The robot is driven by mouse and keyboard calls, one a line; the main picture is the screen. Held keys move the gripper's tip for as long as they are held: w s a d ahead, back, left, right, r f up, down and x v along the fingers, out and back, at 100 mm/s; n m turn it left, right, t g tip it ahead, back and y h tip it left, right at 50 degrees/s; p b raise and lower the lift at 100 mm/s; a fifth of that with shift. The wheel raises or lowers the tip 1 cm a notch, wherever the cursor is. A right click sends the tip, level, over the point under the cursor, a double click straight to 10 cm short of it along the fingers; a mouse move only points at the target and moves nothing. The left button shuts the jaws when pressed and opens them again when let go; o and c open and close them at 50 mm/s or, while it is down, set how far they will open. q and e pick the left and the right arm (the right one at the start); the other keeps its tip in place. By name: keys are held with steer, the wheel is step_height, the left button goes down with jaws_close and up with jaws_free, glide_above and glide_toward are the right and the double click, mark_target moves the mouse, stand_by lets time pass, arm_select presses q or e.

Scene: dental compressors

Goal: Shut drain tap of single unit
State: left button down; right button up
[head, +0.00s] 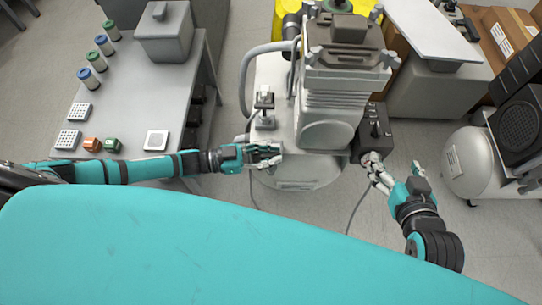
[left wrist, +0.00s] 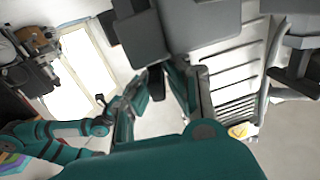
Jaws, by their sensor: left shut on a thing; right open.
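The single compressor unit (head: 325,130) stands in the middle of the head view, with its pale tank (head: 300,172) below the motor. My left gripper (head: 276,153) is at the tank's front left side, shut on a small part that its fingers hide. In the left wrist view, the left gripper (left wrist: 165,80) has its fingers close together beneath a grey body. I cannot make out the drain tap or its handle position. My right gripper (head: 374,172) is open beside the dark switch box (head: 375,130), close to a small reddish part under it.
A grey table (head: 130,125) at the left holds a grey box (head: 163,32), several coloured-lid jars and small blocks. Another compressor tank (head: 468,163) stands at the right. A grey hose (head: 245,75) loops along the unit's left side, and thin cables run to the floor.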

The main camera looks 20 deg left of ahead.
mark_target(270, 154)
arm_select(q)
steer(key=shift+m+g+h+b, duration=0.45)
steer(key=shift+m+g, duration=0.35)
steer(key=shift+g, duration=0.7)
arm_select(e)
steer(key=w+a+r+t+y, duration=0.1)
steer(key=w+r+t, duration=0.2)
steer(key=r, duration=0.3)
steer(key=shift+a+r+t, duration=0.15)
steer(key=shift+a+t, duration=0.2)
steer(key=shift+t, duration=0.25)
arm_select(q)
steer(key=shift+d, duration=0.1)
steer(key=c, duration=1.4)
jaws_free()
steer(key=shift+o, duration=0.2)
step_height(270, 154, up, 10)
steer(key=shift+r, duration=0.1)
arm_select(e)
steer(key=shift+a, duration=0.1)
